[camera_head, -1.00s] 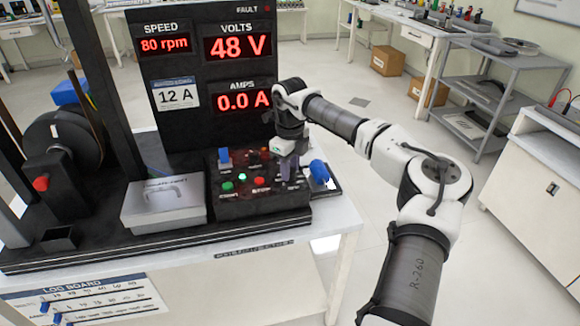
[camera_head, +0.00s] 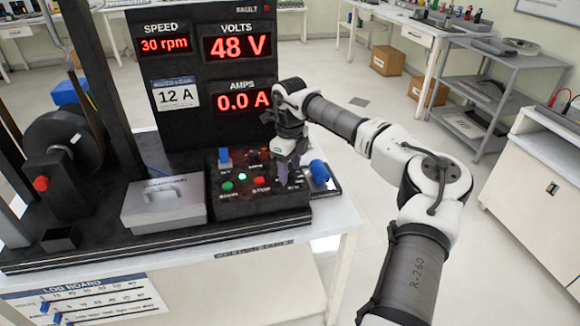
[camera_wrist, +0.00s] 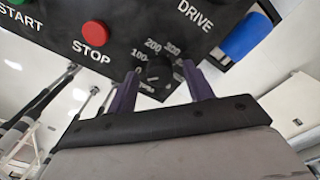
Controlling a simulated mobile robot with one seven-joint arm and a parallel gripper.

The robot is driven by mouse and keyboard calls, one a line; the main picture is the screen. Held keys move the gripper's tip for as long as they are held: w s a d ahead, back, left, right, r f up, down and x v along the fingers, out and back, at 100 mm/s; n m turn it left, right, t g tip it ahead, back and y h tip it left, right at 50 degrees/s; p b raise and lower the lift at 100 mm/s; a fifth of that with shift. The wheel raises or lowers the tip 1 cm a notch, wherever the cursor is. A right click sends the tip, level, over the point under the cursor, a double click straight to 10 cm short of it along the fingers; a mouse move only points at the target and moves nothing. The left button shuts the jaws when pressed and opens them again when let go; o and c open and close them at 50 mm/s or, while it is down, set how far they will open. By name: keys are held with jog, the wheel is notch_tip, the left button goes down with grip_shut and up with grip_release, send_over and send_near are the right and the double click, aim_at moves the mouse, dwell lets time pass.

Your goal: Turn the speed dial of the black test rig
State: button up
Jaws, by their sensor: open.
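The black test rig (camera_head: 212,125) carries a control box (camera_head: 262,207) at its front right. The speed dial (camera_wrist: 159,72), a small dark knob, shows in the wrist view with the marks 100, 200 and 300 around it. My gripper (camera_wrist: 162,80) is open, with one purple finger on each side of the dial; I cannot tell whether either touches it. In the head view my gripper (camera_head: 288,172) is low over the right part of the box and hides the dial. The speed display (camera_head: 164,45) reads 30 rpm.
On the box are a red STOP button (camera_wrist: 95,33), a green START button (camera_head: 227,186) and a blue lever (camera_head: 224,156). A blue handle (camera_head: 319,171) stands just right of my gripper. A grey lidded case (camera_head: 163,207) sits left of the box.

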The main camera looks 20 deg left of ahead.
aim_at(290, 171)
jog(key=shift+r, duration=0.15)
notch_tip(290, 171, up, 14)
jog(key=b, duration=0.2)
jog(key=shift+f, duration=0.2)
